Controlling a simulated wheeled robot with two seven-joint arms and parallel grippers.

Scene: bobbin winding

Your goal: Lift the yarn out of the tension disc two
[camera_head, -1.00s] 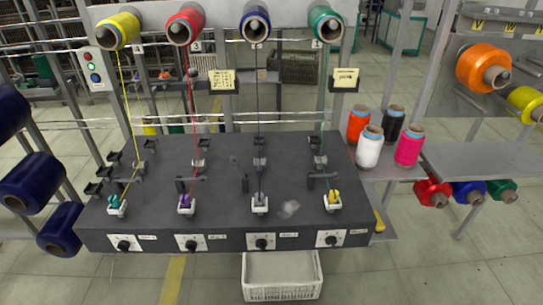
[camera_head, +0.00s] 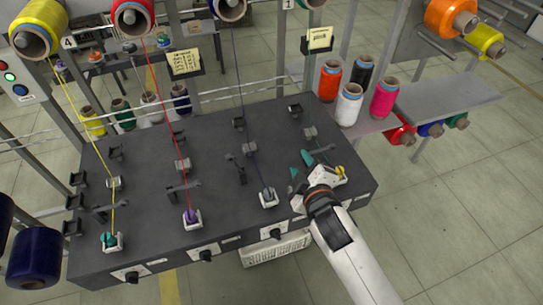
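The machine's numbered signs fall from left to right; the blue yarn (camera_head: 239,78) runs down the lane between the red lane and the rightmost one. It passes small grey fittings (camera_head: 250,148) on the black deck, towards a white-based holder (camera_head: 267,198). Which fitting is tension disc two cannot be told for sure. My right gripper (camera_head: 303,170) is over the rightmost lane, to the right of the blue yarn and apart from it. Its fingertips look spread, with teal near them and no yarn clearly between them. It partly hides the rightmost lane's fittings. My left gripper is out of view.
The red yarn (camera_head: 165,95) and yellow yarn (camera_head: 78,110) run down the lanes to the left. Upright cones, including a white one (camera_head: 349,105), stand on the shelf at the right. A note holder (camera_head: 318,41) juts out above the deck.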

